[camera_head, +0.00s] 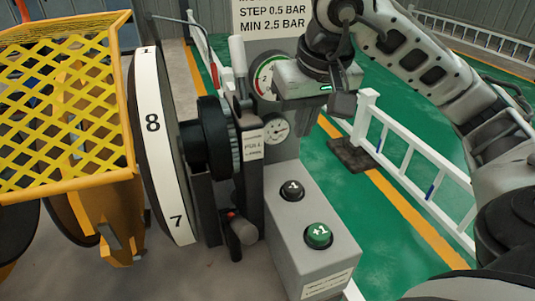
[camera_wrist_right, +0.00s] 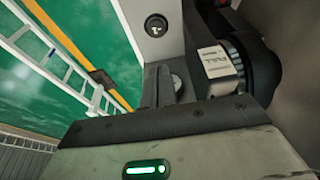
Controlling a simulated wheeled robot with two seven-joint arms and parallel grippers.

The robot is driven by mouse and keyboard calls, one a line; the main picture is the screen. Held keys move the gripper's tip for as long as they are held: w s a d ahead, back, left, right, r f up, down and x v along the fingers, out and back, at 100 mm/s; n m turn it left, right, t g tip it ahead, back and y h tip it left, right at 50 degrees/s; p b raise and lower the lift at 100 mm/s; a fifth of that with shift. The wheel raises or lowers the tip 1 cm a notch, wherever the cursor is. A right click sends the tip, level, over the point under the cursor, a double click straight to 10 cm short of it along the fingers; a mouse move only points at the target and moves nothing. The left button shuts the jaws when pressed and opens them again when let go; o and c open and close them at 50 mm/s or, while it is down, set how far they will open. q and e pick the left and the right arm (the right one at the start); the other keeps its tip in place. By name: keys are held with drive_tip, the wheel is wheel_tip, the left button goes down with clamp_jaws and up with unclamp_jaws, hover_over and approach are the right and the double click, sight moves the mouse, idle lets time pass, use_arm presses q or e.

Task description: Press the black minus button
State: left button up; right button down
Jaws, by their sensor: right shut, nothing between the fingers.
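The black minus button (camera_head: 291,190) sits on the sloping top of a grey control box (camera_head: 285,235), behind the green +1 button (camera_head: 319,236). Its white label is small and partly legible. The black button also shows near the top of the right wrist view (camera_wrist_right: 155,25), uncovered. My left gripper is not in view.
A large numbered wheel (camera_head: 165,145) and a black knob (camera_head: 205,137) stand left of the box. A pressure gauge (camera_head: 276,128) is behind it. A yellow mesh guard (camera_head: 65,110) fills the left. A white railing (camera_head: 410,165) runs along the right. The space above the buttons is clear.

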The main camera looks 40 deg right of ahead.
drive_tip(key=b, duration=0.2)
hover_over(292, 185)
drive_tip(key=s, duration=0.1)
wheel_tip(292, 185, down, 12)
drive_tip(key=shift+a+r, duration=0.15)
drive_tip(key=shift+f, duration=0.8)
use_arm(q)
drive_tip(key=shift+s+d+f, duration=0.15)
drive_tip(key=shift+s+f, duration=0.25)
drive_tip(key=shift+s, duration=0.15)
